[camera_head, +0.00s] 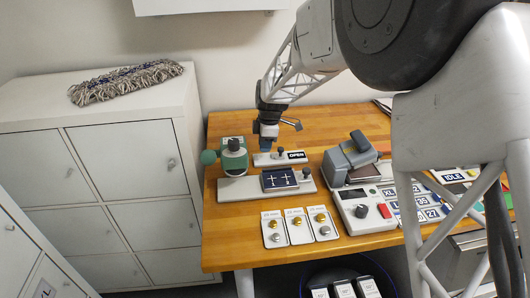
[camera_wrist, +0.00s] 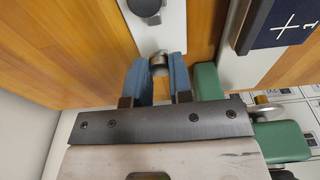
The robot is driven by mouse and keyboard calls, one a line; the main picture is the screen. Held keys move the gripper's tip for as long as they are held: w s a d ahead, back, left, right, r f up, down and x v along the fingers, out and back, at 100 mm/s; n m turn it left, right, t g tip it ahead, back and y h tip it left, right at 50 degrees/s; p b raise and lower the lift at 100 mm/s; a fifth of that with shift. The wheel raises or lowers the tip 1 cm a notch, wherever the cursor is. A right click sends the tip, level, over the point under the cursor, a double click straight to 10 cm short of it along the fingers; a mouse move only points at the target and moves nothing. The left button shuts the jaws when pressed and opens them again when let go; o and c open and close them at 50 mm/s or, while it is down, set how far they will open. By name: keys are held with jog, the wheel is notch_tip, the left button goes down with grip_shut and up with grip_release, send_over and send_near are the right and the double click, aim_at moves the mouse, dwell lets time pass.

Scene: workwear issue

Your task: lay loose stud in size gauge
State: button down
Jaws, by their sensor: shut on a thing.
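My gripper (camera_head: 267,146) is over the back left of the table, by the left end of a white strip (camera_head: 263,160) with a dark knob and an OPEN label. In the wrist view, its blue fingers (camera_wrist: 159,72) are closed on a small silver round piece (camera_wrist: 158,60), which looks like the loose stud. The piece is at the end of the white strip (camera_wrist: 163,32); I cannot tell whether they touch. The fingers hide its sides. I cannot tell for sure which thing is the size gauge; labelled cards (camera_head: 275,218) with gold and silver studs lie in front.
A green device (camera_head: 233,158) stands close left of my gripper. A white base (camera_head: 237,190) with a dark blue pad (camera_head: 280,179) lies in front. A grey press (camera_head: 348,162) and a control box (camera_head: 362,221) stand to the right. Bare wood shows at front left.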

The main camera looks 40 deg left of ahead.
aim_at(265, 159)
jog(key=shift+f, duration=0.1)
jog(key=shift+f, duration=1.65)
jog(key=shift+f, duration=0.1)
jog(key=c, duration=1)
grip_release()
jog(key=r, duration=0.8)
jog(key=w+d+r, duration=0.1)
jog(key=r, duration=0.3)
jog(key=shift+r, duration=0.1)
